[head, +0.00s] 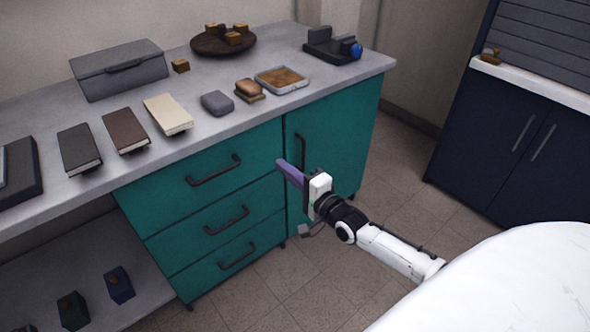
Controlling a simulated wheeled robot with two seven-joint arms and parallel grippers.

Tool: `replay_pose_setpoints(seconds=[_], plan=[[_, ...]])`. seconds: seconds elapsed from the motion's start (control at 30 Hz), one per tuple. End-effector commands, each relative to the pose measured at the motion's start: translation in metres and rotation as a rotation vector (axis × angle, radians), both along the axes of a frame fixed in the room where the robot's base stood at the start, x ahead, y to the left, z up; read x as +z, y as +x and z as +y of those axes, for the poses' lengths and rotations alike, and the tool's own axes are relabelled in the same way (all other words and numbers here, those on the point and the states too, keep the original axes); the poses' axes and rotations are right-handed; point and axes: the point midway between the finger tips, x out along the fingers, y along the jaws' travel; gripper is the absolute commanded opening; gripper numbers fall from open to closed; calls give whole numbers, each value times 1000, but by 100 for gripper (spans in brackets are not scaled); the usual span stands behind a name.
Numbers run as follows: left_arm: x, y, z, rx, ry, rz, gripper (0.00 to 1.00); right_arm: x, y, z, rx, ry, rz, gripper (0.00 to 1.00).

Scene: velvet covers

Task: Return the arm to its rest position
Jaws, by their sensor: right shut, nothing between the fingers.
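My right gripper (284,167) is in front of the teal cabinet (265,150), near the tall door with a dark vertical handle. Its purple-grey fingers are shut and hold nothing. It points up and to the left, below the level of the grey counter top. I cannot tell whether it touches the cabinet. My right arm (392,250) reaches in from the lower right. My left gripper is out of view.
On the counter (210,130) stand a grey box (120,70), several books, a grey block (217,103), a brush (249,90), a tray (282,80) and a round wooden board (222,42). A dark blue cabinet (500,130) stands right. Floor between the cabinets is clear.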

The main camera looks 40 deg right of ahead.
Motion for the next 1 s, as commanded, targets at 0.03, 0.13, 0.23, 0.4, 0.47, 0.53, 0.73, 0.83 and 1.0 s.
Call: replay_pose_setpoints(seconds=[0.03, 0.13, 0.23, 0.4, 0.47, 0.53, 0.73, 0.83, 1.0], plan=[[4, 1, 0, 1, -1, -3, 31, 1, -9, -1, 0, 1, 1, 0], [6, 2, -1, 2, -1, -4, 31, 1, -21, -1, 0, 2, 0, 0], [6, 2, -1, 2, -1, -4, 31, 1, -27, -2, -1, 1, -1, 0], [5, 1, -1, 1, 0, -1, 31, 0, -30, -2, -1, 0, -2, 0], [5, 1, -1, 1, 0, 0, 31, 0, -31, -1, 0, -3, 1, 0], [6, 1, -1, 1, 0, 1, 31, -5, -35, 6, 10, -29, 17, 0], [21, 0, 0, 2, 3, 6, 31, -46, -92, 76, 141, -368, 170, 0], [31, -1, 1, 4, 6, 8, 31, -69, -145, 123, 275, -659, 263, 0], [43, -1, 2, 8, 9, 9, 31, -86, -230, 174, 516, -1115, 350, 0]])
